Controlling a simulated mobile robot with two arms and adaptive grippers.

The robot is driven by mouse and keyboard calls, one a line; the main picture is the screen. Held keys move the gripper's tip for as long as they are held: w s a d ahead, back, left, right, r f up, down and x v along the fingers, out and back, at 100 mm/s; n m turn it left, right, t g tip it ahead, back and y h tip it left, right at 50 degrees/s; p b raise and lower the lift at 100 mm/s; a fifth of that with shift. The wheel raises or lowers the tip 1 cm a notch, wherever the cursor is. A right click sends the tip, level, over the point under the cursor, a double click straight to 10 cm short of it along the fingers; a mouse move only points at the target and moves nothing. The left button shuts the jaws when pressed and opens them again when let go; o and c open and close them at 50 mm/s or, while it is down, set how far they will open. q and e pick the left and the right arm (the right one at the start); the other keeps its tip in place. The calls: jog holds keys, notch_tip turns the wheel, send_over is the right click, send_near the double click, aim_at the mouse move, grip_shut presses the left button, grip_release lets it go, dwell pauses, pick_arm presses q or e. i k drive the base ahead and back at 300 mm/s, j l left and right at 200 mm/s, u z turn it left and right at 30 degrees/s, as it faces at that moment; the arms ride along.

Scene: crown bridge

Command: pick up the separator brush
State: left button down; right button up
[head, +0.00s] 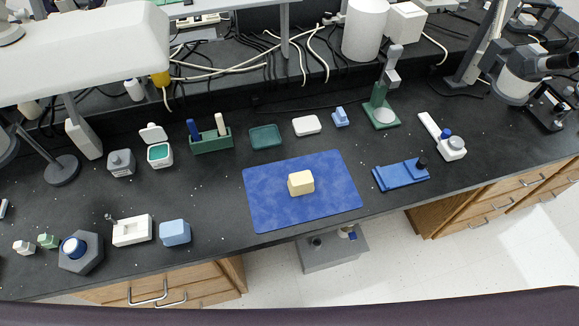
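A green holder (212,145) stands at the back left of the dark bench. A blue-handled tool (193,129) and a cream-handled tool (220,124) stand upright in it, apart from each other. Their lower ends are hidden in the holder, so I cannot tell for sure which is the separator brush. An open white jar (160,155) with teal contents is just left of the holder. Neither of my grippers is in view.
A blue mat (260,205) with a cream block (301,183) lies at the front middle. A green tray (265,137) is right of the holder. A white lamp head (90,50) hangs over the back left. Bare bench lies in front of the holder.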

aim_at(220, 121)
jog(key=l+u, duration=0.4)
jog(key=l, duration=0.2)
jog(key=l+u, duration=0.4)
jog(key=l, duration=0.2)
